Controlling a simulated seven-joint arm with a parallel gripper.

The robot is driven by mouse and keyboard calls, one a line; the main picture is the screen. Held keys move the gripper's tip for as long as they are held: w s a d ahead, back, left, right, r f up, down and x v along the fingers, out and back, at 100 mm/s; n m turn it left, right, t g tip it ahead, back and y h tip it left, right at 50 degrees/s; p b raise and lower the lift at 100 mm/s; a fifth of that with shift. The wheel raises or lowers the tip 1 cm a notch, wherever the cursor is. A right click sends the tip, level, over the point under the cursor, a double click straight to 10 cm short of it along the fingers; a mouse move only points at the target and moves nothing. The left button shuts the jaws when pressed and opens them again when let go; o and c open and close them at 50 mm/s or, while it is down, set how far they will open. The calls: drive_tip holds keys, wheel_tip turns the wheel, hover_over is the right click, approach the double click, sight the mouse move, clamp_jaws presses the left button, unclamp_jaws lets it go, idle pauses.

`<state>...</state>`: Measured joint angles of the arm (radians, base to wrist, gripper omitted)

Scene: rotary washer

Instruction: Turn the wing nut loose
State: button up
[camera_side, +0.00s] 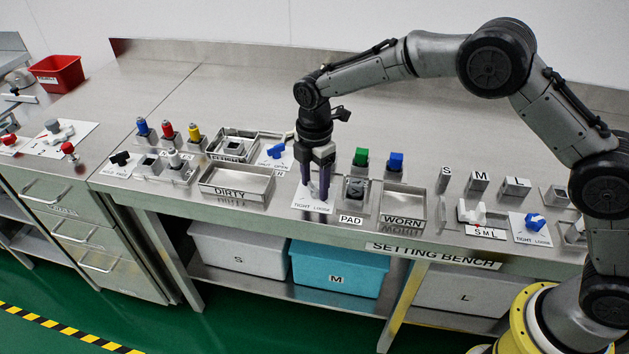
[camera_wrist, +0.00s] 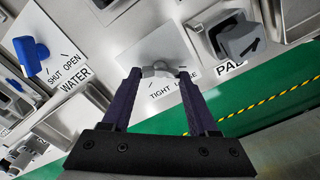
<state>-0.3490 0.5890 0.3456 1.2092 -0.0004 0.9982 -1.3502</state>
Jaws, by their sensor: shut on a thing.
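The grey wing nut (camera_wrist: 157,69) sits on a white plate (camera_wrist: 150,52) marked TIGHT and LOOSE. In the wrist view my gripper (camera_wrist: 159,72) has one dark finger at each end of the nut and is shut on it. In the side view my gripper (camera_side: 316,190) points straight down over the same white plate (camera_side: 302,201), near the bench's front edge. Its fingers hide most of the nut there. The nut's wings lie roughly across the plate, from finger to finger.
The PAD fixture (camera_side: 355,190) stands close right of my gripper, with a WORN tray (camera_side: 403,204) beyond. The DIRTY tray (camera_side: 236,183) and a blue water valve handle (camera_side: 276,151) are to the left. Another plate at right carries a blue knob (camera_side: 535,221).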

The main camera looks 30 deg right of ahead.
sight(314, 186)
drive_tip(key=shift+r, duration=0.1)
idle(0.4)
drive_tip(key=o, duration=1.4)
wheel_tip(314, 186, up, 14)
drive_tip(key=shift+f, duration=0.15)
